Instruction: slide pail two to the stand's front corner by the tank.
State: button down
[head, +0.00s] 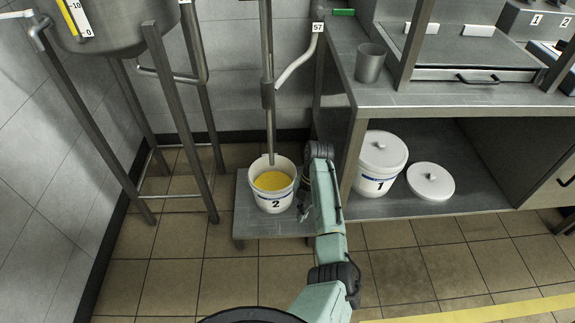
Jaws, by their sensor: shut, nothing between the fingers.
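Pail two (273,192) is a white pail marked "2" with yellow contents, and it stands upright and open on the low grey stand (262,230). The tank (108,25) is a steel vessel on legs to the left of the stand, with a level scale on its side. My gripper (302,210) is shut and empty, low over the stand just right of the pail. It is close to the pail's right side; I cannot tell whether it touches. My own arm hides the right part of the stand.
A vertical steel pipe (267,85) comes down behind the pail. A bench (440,95) stands at the right, with pail one (378,165) and a loose white lid (430,182) on its lower shelf. A tank leg (183,125) is left of the stand. The floor in front is clear.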

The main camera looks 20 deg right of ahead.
aim_at(272, 186)
jog(key=i+l, duration=0.2)
jog(key=i, duration=0.25)
jog(key=i+l, duration=0.25)
jog(key=i, duration=0.2)
jog(key=i+l, duration=0.2)
jog(key=i, duration=0.2)
